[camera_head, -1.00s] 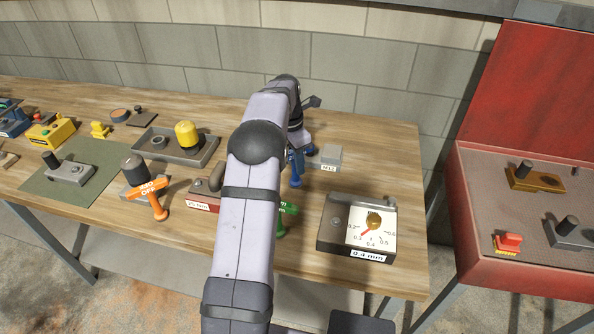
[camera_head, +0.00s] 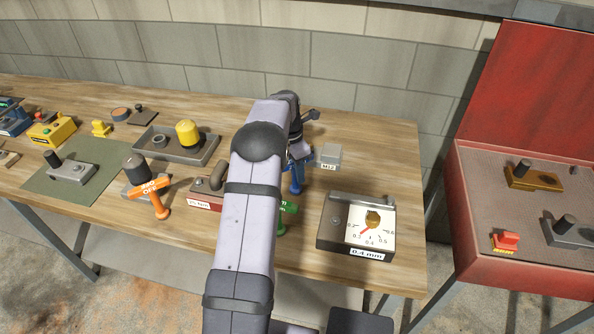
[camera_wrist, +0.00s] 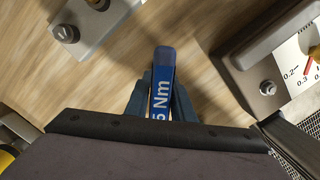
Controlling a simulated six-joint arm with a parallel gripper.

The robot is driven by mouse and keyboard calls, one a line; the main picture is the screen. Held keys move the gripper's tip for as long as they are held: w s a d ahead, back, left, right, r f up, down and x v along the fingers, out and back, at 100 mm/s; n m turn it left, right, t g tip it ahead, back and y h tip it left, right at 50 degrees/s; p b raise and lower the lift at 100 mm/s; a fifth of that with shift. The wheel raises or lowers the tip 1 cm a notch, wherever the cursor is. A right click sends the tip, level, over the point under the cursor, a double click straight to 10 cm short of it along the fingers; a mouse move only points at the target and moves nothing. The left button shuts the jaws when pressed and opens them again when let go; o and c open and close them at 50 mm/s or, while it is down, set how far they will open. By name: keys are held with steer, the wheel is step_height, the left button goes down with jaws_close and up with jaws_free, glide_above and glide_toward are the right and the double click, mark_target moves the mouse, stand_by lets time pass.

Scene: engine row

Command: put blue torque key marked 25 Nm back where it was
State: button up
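The blue torque key hangs in my gripper and shows in the head view (camera_head: 296,180), in front of the grey block labelled M12. In the wrist view the blue key (camera_wrist: 161,85) lies between the two dark fingers of my gripper (camera_wrist: 160,100), which press close on both sides. Its label reads "5 Nm", with the front part hidden by my wrist. Bare wood shows beyond the key's end.
A dial gauge box labelled 0.4 mm (camera_head: 356,228) stands right of my arm. The M12 block (camera_head: 328,157) is behind. A green key (camera_head: 286,217) is partly hidden by my arm. An orange tagged key (camera_head: 156,196) is at left. An open red case (camera_head: 480,235) stands at right.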

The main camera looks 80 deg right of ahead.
steer(key=shift+o, duration=1.1)
steer(key=shift+r, duration=0.15)
steer(key=r, duration=0.4)
steer(key=r+b, duration=0.1)
steer(key=r, duration=0.3)
steer(key=w+a+r+b, duration=0.1)
steer(key=r, duration=0.3)
